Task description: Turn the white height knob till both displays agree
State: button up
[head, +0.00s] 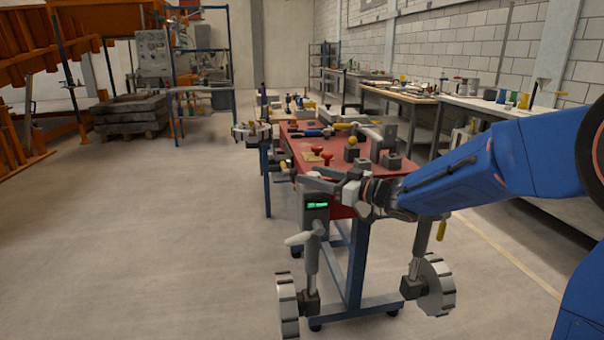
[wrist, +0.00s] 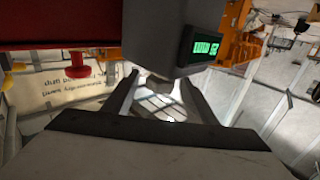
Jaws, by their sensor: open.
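A grey box with a lit green display (head: 317,205) stands at the near end of the red-topped cart. The display also shows in the wrist view (wrist: 207,48), its digits upside down and hard to read. A white handle-like knob (head: 298,239) sticks out left on the post below the box. My gripper (head: 318,183) is open near the top of the box. In the wrist view its fingers (wrist: 160,92) spread beneath the dark box, with a pale, bright shape between them. I cannot tell whether that is the knob. I see no second display.
The red cart top (head: 375,175) carries red mushroom knobs (head: 327,158) and several tools. A second post with a yellow handle (head: 442,230) stands to the right, partly behind my arm. Toothed wheels (head: 287,305) flank the cart's foot. Floor at left is clear.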

jog(key=shift+x, duration=2.2)
jog(key=c, duration=1.1)
